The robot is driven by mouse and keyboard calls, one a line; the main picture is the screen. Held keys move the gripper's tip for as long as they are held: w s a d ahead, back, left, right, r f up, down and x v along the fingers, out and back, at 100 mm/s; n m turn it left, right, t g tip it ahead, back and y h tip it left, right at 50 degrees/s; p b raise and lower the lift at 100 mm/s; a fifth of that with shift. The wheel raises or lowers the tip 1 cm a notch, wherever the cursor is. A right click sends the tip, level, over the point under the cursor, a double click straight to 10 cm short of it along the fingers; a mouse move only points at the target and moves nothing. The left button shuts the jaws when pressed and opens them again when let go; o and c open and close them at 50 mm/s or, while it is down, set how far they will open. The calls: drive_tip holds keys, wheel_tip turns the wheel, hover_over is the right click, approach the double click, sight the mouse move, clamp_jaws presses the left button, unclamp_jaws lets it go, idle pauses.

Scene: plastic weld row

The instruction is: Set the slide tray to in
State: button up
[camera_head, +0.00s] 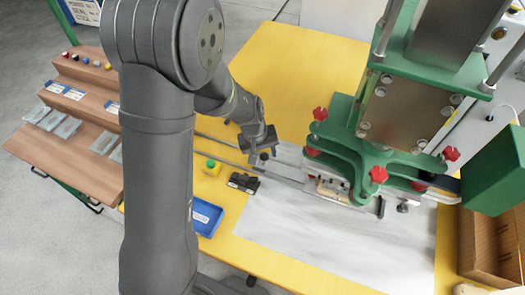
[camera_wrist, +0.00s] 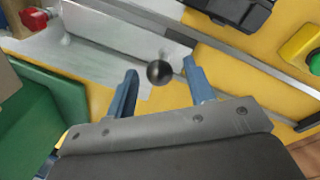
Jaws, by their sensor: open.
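The slide tray's metal rails (camera_head: 290,180) run from the left of the yellow table toward the green press (camera_head: 345,145). Part of the tray's area lies under the press, so I cannot tell exactly how far in the tray sits. A round black knob (camera_wrist: 159,72) stands beside the pale metal strip (camera_wrist: 115,30) in the wrist view. My gripper (camera_head: 263,153) is above the rails, left of the press. In the wrist view my gripper (camera_wrist: 160,88) is open, with its blue fingertips on either side of the knob and no clear contact.
A blue bin (camera_head: 207,217) is nearer the front. Red knobs (camera_head: 378,174) stick out from the press. A wooden rack (camera_head: 80,130) stands at the left.

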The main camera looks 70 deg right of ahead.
wheel_tip(320, 180, up, 17)
drive_tip(key=w+a, duration=0.2)
drive_tip(key=shift+w, duration=0.4)
drive_tip(key=shift+d, duration=0.1)
drive_tip(key=s+f+m, duration=0.1)
drive_tip(key=f, duration=0.4)
drive_tip(key=d+f+m, duration=0.1)
drive_tip(key=f+m, duration=0.1)
drive_tip(key=f, duration=0.4)
drive_tip(key=s+d+f+m, duration=0.1)
drive_tip(key=f, duration=0.5)
drive_tip(key=shift+s+m+y, duration=0.3)
drive_tip(key=shift+s+y, duration=0.05)
drive_tip(key=shift+y, duration=0.05)
clamp_jaws()
